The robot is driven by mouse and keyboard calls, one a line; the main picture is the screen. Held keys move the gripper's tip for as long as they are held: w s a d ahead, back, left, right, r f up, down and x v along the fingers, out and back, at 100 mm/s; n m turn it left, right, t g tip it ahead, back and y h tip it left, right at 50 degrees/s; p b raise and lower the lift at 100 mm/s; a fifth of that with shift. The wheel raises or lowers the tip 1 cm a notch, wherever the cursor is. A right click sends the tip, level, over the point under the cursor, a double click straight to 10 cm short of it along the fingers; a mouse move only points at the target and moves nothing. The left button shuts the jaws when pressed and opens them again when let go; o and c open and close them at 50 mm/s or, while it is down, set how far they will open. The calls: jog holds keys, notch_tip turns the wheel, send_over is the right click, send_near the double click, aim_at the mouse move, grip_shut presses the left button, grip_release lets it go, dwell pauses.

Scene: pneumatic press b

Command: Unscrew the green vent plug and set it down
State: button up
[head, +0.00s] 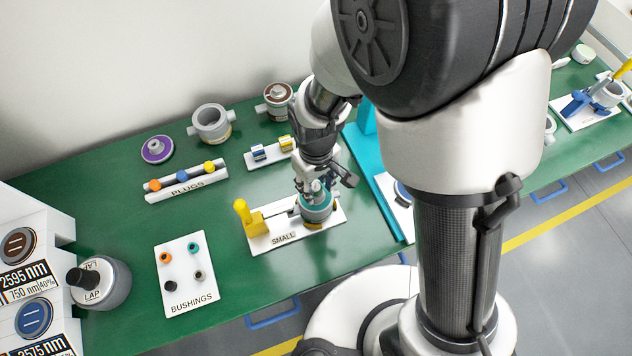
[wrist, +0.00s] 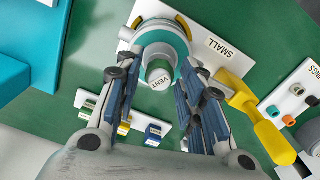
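The vent plug (wrist: 160,77), its pale top marked VENT with a green rim, stands in the teal-and-grey round body (wrist: 150,36) on the white SMALL plate. My gripper (wrist: 166,62) is open, with one finger on each side of the plug. Whether the fingers touch it I cannot tell. In the head view my gripper (head: 316,188) points down over the teal body (head: 317,210), and the plug is mostly hidden there.
A yellow toggle clamp (head: 252,221) stands on the SMALL plate (head: 292,236), left of the body. The PLUGS rack (head: 188,187) and BUSHINGS plate (head: 184,286) lie to the left. A teal stand (head: 376,175) is close on the right. Green tabletop (head: 110,214) is free at left.

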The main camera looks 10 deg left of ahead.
jog(key=c, duration=0.5)
jog(key=shift+n, duration=0.9)
jog(key=shift+c, duration=0.4)
jog(key=shift+n, duration=0.9)
jog(key=shift+n, duration=0.8)
